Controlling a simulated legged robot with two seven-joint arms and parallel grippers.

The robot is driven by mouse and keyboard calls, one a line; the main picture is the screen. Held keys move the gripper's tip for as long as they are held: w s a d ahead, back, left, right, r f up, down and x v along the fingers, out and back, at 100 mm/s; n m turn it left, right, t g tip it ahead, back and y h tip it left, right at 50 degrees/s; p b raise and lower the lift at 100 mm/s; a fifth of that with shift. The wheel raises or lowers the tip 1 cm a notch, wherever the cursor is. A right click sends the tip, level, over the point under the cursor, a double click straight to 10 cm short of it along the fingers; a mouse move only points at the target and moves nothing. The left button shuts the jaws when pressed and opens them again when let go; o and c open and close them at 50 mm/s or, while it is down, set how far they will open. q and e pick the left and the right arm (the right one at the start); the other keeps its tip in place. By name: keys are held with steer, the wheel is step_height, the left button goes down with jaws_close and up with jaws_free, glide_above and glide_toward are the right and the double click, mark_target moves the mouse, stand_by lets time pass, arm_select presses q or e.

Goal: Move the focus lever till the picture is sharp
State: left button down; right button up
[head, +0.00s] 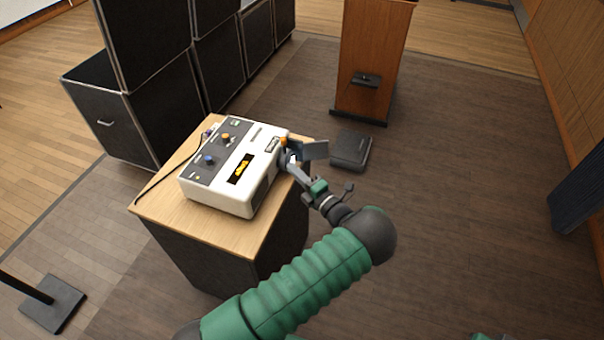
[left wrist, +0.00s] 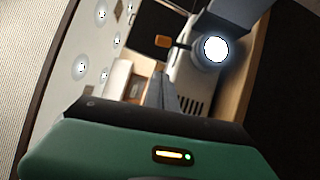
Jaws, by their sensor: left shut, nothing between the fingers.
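A white projector-like unit (head: 223,195) with a dark control panel sits on a wooden-topped stand (head: 222,234). An orange tab, seemingly the focus lever (head: 284,141), sticks out at its right end. In the left wrist view the orange tab (left wrist: 162,41) is on a dark stem beside the bright round lens (left wrist: 215,48). My left gripper (head: 295,172) is shut and empty at that end, close to the lens. Its fingers (left wrist: 162,92) point towards the tab, with a gap visible in the wrist view. Pale spots with soft halos (left wrist: 82,66) show on a light surface. My right gripper is out of view.
A blue-grey flap (head: 315,150) stands out beside the lens. Black cases (head: 150,110) stand behind. A wooden lectern (head: 372,50) stands beyond a dark floor box (head: 351,150).

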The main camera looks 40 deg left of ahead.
mark_target(285, 143)
arm_select(q)
steer(key=w+a+r+b, duration=0.1)
steer(key=w+a+b, duration=0.2)
steer(key=a, duration=0.3)
steer(key=shift+w+a, duration=0.2)
steer(key=shift+w, duration=0.7)
steer(key=shift+w+a+r+b, duration=0.1)
steer(key=shift+w+r+b, duration=0.05)
steer(key=shift+w+b, duration=0.4)
steer(key=shift+w+r, duration=0.1)
steer(key=shift+w, duration=0.05)
